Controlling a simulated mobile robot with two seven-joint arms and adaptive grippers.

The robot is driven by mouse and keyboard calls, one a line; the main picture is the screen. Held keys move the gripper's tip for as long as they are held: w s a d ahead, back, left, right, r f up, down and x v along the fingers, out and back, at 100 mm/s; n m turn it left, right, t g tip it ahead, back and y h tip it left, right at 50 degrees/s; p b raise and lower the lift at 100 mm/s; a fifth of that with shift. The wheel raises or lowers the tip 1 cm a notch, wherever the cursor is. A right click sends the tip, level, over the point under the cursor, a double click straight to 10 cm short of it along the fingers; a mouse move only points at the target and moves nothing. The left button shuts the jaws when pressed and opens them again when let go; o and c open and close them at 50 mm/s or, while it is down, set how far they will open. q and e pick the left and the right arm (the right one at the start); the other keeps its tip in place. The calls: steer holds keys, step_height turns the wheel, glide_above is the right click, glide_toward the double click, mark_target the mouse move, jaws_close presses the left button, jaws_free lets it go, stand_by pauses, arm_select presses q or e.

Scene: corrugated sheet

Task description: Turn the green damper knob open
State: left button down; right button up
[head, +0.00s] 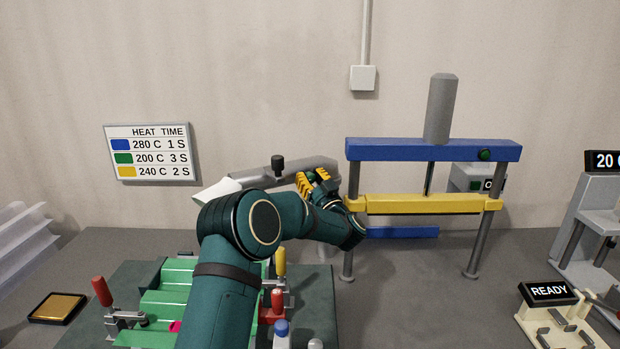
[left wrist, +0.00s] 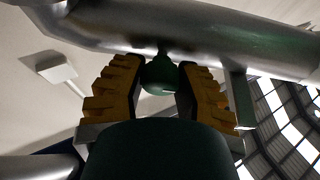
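The green damper knob (left wrist: 160,75) hangs below a grey metal duct (left wrist: 215,40) in the left wrist view. My left gripper (left wrist: 162,85) has its two yellow-and-black fingers on either side of the knob, and both fingertips appear to touch it. In the head view my left gripper (head: 318,183) is at the grey duct (head: 285,168), just left of the press frame. The knob is mostly hidden there by the fingers. My right gripper is not in view.
A press with a blue top beam (head: 430,150) and a yellow bar (head: 420,204) stands right of the gripper. A green fixture with clamps (head: 165,305) lies below my arm. A READY sign (head: 548,292) is at right. A heat-time chart (head: 150,152) hangs on the wall.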

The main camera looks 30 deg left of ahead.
arm_select(q)
steer(key=shift+r+m, duration=0.1)
steer(key=shift+m, duration=0.2)
steer(key=m+t+h+p, duration=0.1)
steer(key=m+t+p, duration=0.1)
steer(key=m, duration=0.1)
steer(key=shift+r+m, duration=0.15)
steer(key=shift+m, duration=0.15)
steer(key=m+t+h+p, duration=0.1)
steer(key=m, duration=0.2)
steer(key=m+h+p, duration=0.2)
steer(key=m, duration=0.1)
steer(key=shift+w+t, duration=0.1)
steer(key=shift+t, duration=0.3)
steer(key=m+h+p, duration=0.1)
steer(key=m, duration=0.1)
steer(key=shift+m+t+p, duration=0.3)
steer(key=shift+m+p, duration=0.1)
steer(key=m+h+p, duration=0.1)
steer(key=m+p, duration=0.2)
steer(key=m+h+p, duration=0.2)
steer(key=m+p, duration=0.1)
steer(key=m, duration=0.1)
steer(key=shift+w+m+p, duration=0.1)
steer(key=shift+m+p, duration=0.2)
steer(key=shift+p, duration=0.1)
steer(key=shift+f+m+g+h+p, duration=0.3)
steer(key=shift+m+g+p, duration=0.2)
steer(key=shift+m+p, duration=0.55)
